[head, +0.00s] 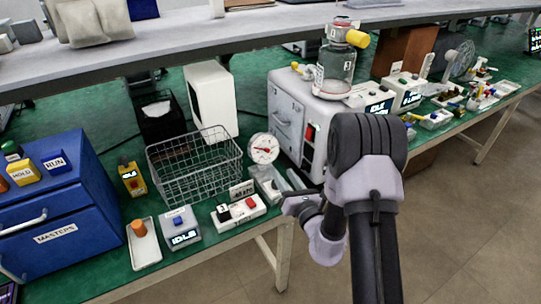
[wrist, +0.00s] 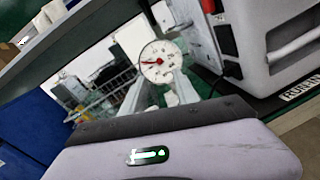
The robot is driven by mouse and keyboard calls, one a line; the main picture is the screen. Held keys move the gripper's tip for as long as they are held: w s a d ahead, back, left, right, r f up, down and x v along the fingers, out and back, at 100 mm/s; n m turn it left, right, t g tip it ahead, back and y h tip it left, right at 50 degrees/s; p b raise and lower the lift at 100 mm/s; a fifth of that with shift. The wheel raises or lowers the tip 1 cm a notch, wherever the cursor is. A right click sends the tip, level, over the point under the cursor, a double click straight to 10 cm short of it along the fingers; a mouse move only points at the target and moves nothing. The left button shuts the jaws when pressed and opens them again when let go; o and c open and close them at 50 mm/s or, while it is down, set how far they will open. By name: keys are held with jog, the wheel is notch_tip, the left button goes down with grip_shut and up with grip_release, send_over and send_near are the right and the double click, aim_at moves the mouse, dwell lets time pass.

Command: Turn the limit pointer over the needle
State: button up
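A round white dial gauge (head: 263,148) with a red mark on its face stands on the green bench, between the wire basket and the white cabinet. In the wrist view the gauge (wrist: 160,61) is upper centre, with a red pointer reaching from its hub toward the left. I cannot tell the limit pointer from the needle. My gripper (head: 296,201) is near the bench's front edge, below and right of the gauge and apart from it. Its fingers are small and partly hidden, so its opening is unclear. I see nothing held.
The wire basket (head: 195,168) is left of the gauge. The white cabinet (head: 306,112) with a glass jar (head: 336,68) on top is to the right. A box with a red button (head: 238,211) and an IDLE box (head: 180,228) line the front edge. A shelf overhangs behind.

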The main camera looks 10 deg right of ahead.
aim_at(269, 152)
jog(key=w, duration=0.3)
jog(key=w+a+b, duration=0.1)
jog(key=w, duration=0.3)
jog(key=w+a, duration=0.1)
jog(key=w, duration=0.2)
jog(key=shift+w+a+b, duration=0.1)
jog(key=shift+w+b, duration=0.2)
jog(key=shift+w, duration=0.1)
grip_shut()
